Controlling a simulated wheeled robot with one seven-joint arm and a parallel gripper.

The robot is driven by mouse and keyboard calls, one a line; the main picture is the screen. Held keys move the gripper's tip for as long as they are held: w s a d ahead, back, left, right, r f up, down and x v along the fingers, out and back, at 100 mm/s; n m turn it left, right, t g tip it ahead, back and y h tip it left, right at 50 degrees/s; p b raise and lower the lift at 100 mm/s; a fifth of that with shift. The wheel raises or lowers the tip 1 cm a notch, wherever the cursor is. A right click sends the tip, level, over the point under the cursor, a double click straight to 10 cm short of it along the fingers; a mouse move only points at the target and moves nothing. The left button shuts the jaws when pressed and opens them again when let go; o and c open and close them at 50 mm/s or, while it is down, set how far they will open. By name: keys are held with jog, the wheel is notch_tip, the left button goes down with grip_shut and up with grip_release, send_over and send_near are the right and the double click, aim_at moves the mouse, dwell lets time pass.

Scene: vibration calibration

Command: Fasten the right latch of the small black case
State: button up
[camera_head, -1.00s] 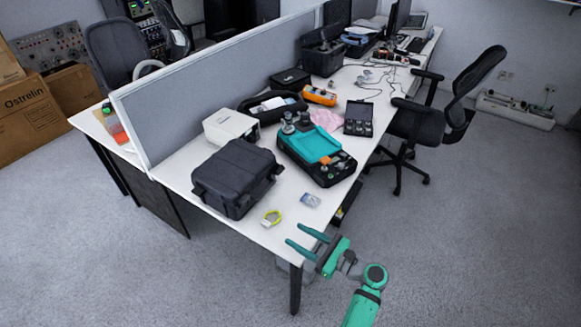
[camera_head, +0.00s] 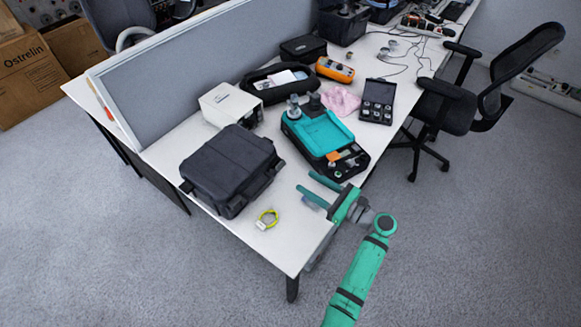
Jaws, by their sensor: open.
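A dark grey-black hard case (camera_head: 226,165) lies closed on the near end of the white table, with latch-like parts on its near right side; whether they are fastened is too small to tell. A smaller black case (camera_head: 303,48) lies closed by the divider farther back; its latches cannot be made out. Another small black case (camera_head: 380,89) stands open at the table's right edge with several round pieces in it. My gripper (camera_head: 304,182) is open and empty, its green fingers pointing left over the table's right edge, apart from the cases and right of the dark hard case.
A teal-topped instrument (camera_head: 320,134) stands beyond my gripper. A white box (camera_head: 230,104), orange meter (camera_head: 335,69) and pink cloth (camera_head: 340,100) are farther back. The near table corner (camera_head: 290,250) is clear.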

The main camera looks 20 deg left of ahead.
aim_at(282, 167)
jog(key=x, duration=0.9)
jog(key=shift+d, duration=0.1)
jog(key=c, duration=0.8)
